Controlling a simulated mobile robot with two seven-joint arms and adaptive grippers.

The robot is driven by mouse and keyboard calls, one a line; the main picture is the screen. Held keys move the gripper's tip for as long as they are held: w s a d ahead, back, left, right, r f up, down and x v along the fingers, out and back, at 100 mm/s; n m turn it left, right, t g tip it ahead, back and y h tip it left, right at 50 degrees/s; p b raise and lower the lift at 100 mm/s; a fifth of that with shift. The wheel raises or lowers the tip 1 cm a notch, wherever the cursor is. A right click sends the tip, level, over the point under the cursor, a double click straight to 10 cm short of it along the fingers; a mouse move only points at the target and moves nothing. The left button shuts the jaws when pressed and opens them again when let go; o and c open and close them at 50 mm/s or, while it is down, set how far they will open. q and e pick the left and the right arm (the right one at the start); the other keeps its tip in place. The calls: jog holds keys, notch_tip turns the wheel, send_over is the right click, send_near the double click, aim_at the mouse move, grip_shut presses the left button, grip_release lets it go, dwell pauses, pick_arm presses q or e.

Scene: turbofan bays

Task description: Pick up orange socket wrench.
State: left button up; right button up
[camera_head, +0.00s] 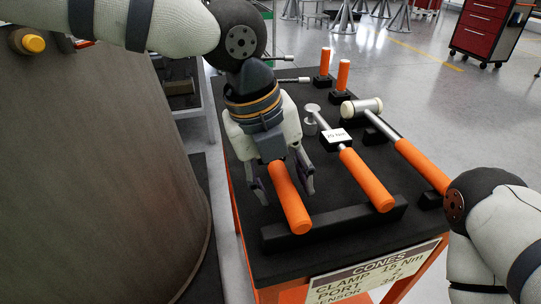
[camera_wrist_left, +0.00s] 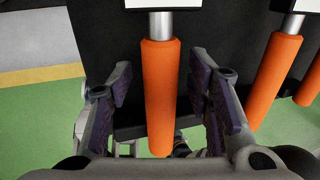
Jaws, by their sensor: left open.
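An orange-handled wrench (camera_head: 292,205) lies on the dark top of the tool cart, its far part hidden under my left gripper. In the left wrist view its orange handle (camera_wrist_left: 160,95) runs between the fingers, with a metal shaft and a white label edge beyond. My left gripper (camera_head: 281,184) is open, pointing down, with one finger on each side of the handle. In the left wrist view gaps show between the handle and both fingers. A second orange-handled wrench (camera_head: 366,180) with a white label lies to the right. My right gripper is out of view.
A hammer (camera_head: 418,163) with an orange handle lies farther right, near my right arm. Two upright orange-handled tools (camera_head: 343,75) stand at the back of the cart (camera_head: 278,247). A large brown cylinder (camera_head: 95,170) stands at left. A red cabinet (camera_head: 483,30) is far off.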

pick_arm(q)
jog(key=shift+r, duration=0.1)
grip_shut()
jog(key=shift+r, duration=0.1)
